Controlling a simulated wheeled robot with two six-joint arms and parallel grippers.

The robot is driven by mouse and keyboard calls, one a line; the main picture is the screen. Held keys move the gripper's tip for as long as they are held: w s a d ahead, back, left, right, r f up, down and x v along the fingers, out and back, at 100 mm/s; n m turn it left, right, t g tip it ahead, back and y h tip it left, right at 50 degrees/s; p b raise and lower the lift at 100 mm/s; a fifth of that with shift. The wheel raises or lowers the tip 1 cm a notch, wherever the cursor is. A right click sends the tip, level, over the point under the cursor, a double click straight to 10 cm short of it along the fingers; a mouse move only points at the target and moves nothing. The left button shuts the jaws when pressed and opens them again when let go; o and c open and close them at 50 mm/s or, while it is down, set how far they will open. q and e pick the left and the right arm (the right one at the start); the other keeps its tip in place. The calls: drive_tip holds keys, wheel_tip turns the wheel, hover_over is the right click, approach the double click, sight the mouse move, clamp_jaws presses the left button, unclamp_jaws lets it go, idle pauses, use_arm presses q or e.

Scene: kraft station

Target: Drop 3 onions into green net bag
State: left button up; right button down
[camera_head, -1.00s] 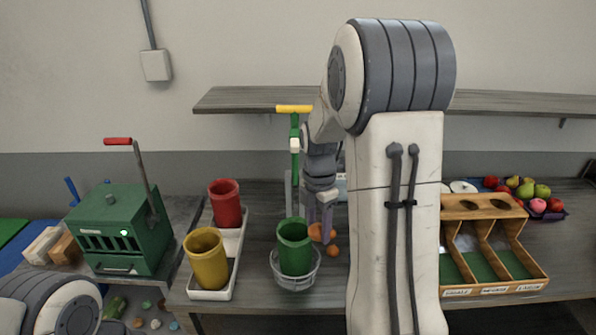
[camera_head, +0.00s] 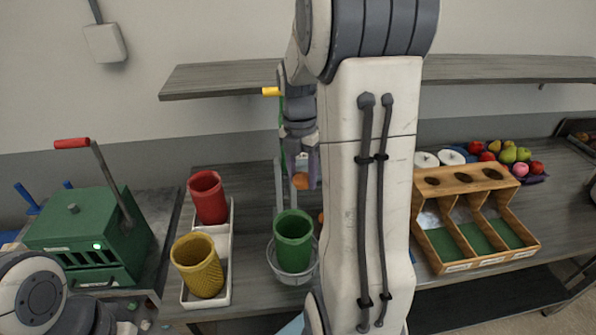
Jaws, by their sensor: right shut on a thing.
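The green net bag (camera_head: 293,243) stands open and upright in a round grey holder (camera_head: 290,276) on the table. My right gripper (camera_head: 303,178) is shut on an orange-brown onion (camera_head: 300,181), held up behind the green bag and a little above its rim. Another orange item (camera_head: 321,217), likely an onion, shows in part just right of the bag, mostly hidden by my right arm. The bag's inside bottom is not visible. My left arm shows at the lower left, but its gripper is out of view.
A red net bag (camera_head: 208,197) and a yellow one (camera_head: 198,266) stand in a white tray (camera_head: 228,279) to the left. A green machine (camera_head: 78,240) with a red-handled lever is farther left. A wooden divided box (camera_head: 477,262) and fruit are right. A shelf (camera_head: 222,80) runs above.

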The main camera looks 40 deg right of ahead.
sight(298, 173)
drive_tip(key=f+b, duration=0.4)
drive_tip(key=f, duration=0.1)
drive_tip(key=shift+w+a+f, duration=0.15)
drive_tip(key=shift+a, duration=0.05)
drive_tip(key=shift+c, duration=1)
unclamp_jaws()
drive_tip(key=r, duration=0.3)
drive_tip(key=r+b, duration=0.1)
drive_tip(key=r, duration=0.3)
drive_tip(key=r+b, duration=0.1)
drive_tip(key=r, duration=0.2)
drive_tip(key=shift+w+a+r, duration=0.1)
drive_tip(key=shift+w+r, duration=0.15)
